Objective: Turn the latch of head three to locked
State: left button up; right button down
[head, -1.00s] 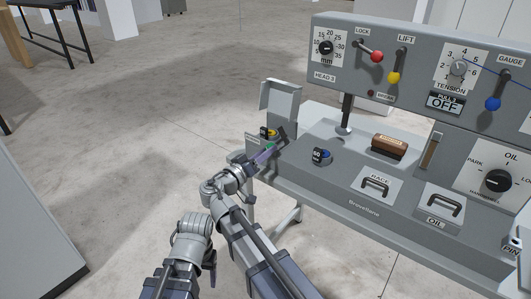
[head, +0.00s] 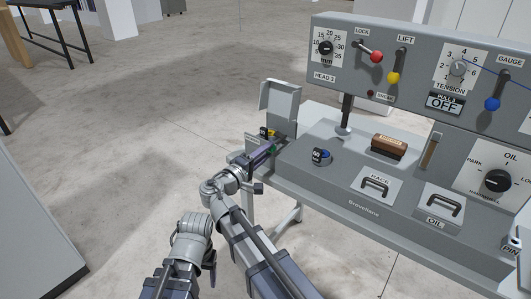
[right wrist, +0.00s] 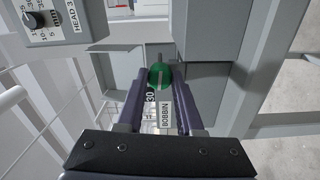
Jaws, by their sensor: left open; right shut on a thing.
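Head three's panel has a lever with a red knob (head: 376,56) under the word LOCK. The lever slants down to the right, and no gripper is near it. My right gripper (head: 268,150) is at the machine's left end, below and left of that lever. In the right wrist view its fingers (right wrist: 161,90) are shut on a green round piece (right wrist: 160,77) with a pale stripe. I cannot tell whether this piece is fixed.
An upright grey flap (head: 280,100) stands behind my right gripper. A rotary knob (head: 497,181) sits on the right panel.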

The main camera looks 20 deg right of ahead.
jog(key=shift+n, duration=0.6)
jog(key=c, duration=0.5)
grip_release()
jog(key=shift+c, duration=0.2)
jog(key=shift+s, duration=0.1)
